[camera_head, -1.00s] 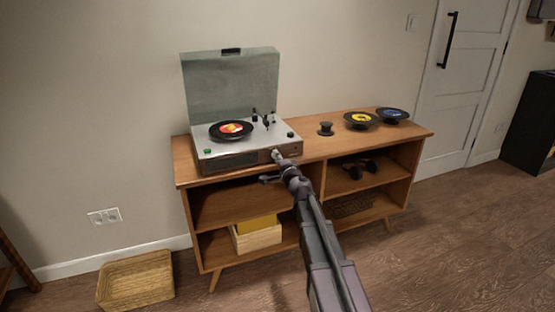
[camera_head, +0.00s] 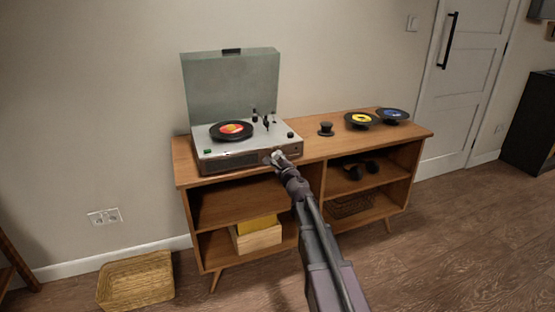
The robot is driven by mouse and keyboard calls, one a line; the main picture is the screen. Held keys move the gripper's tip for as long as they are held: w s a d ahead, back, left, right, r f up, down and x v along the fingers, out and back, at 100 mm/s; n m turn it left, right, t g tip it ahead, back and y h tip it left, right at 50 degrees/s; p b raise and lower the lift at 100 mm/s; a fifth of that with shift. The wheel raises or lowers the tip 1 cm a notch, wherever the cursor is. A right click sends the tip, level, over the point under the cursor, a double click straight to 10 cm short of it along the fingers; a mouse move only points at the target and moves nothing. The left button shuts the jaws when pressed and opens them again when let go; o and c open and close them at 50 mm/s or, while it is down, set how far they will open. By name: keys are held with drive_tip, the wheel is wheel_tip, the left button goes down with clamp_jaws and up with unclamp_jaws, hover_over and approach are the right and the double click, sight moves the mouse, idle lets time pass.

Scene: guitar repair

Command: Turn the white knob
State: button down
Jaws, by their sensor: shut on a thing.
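A record player (camera_head: 260,139) with its clear lid raised stands on the left half of a wooden cabinet. A record with a red and yellow label (camera_head: 231,130) lies on its platter. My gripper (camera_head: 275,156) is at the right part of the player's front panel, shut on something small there. The fingertips and the arm hide what they hold, and I cannot make out a separate white knob. A dark knob (camera_head: 290,135) and a green button (camera_head: 208,152) show on the player's top.
The wooden cabinet (camera_head: 310,147) also carries a small black stand (camera_head: 326,129) and two records, one yellow-labelled (camera_head: 361,119) and one blue-labelled (camera_head: 392,115). Headphones (camera_head: 362,170) and a wooden box (camera_head: 257,239) sit on its shelves. A wicker basket (camera_head: 136,280) is on the floor.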

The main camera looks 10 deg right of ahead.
drive_tip(key=shift+w+m, duration=0.15)
drive_tip(key=shift+m, duration=0.25)
drive_tip(key=shift+c, duration=1.9)
unclamp_jaws()
drive_tip(key=shift+n, duration=0.5)
